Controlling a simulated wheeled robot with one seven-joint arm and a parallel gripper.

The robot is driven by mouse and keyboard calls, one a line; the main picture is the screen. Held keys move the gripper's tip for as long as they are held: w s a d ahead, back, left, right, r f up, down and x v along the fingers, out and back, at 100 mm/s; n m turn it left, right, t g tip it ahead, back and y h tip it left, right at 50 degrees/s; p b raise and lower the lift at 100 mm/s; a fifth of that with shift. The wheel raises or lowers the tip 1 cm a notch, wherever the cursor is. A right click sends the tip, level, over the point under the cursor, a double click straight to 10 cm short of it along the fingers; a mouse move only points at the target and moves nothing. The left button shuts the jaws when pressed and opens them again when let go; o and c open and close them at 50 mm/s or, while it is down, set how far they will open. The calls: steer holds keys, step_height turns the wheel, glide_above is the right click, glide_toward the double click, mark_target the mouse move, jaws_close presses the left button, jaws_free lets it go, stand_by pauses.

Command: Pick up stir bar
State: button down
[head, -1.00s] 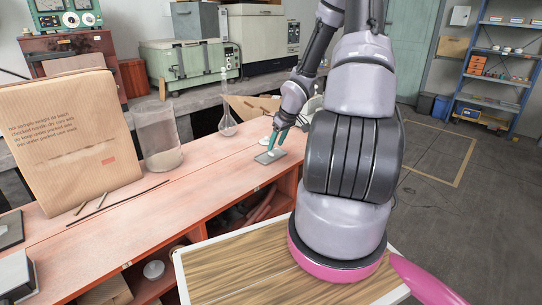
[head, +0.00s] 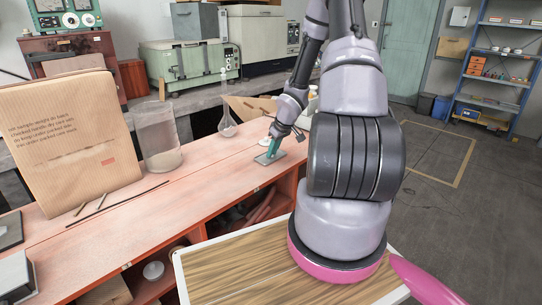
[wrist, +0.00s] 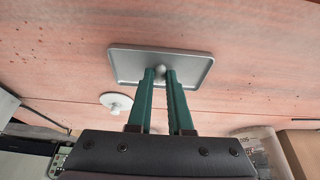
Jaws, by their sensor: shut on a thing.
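The stir bar (wrist: 160,69) shows in the wrist view as a small pale rounded end between my fingertips; the rest of it is hidden by the fingers. It is over a shallow grey metal tray (wrist: 120,65) with a raised rim, which lies on the reddish bench top. The tray also shows in the head view (head: 263,160). My gripper (wrist: 161,74) has teal fingers shut on the stir bar. In the head view my gripper (head: 272,152) points down at the tray. I cannot tell whether the bar touches the tray.
A small white round object (wrist: 117,102) lies beside the tray. A flask (head: 227,125), a glass beaker (head: 158,140) and a large brown paper packet (head: 70,140) stand further left. A thin dark rod (head: 118,203) lies on the bench. The bench top between is mostly clear.

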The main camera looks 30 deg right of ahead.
steer(key=shift+r, duration=0.1)
step_height(320, 180, up, 10)
stand_by(0.6)
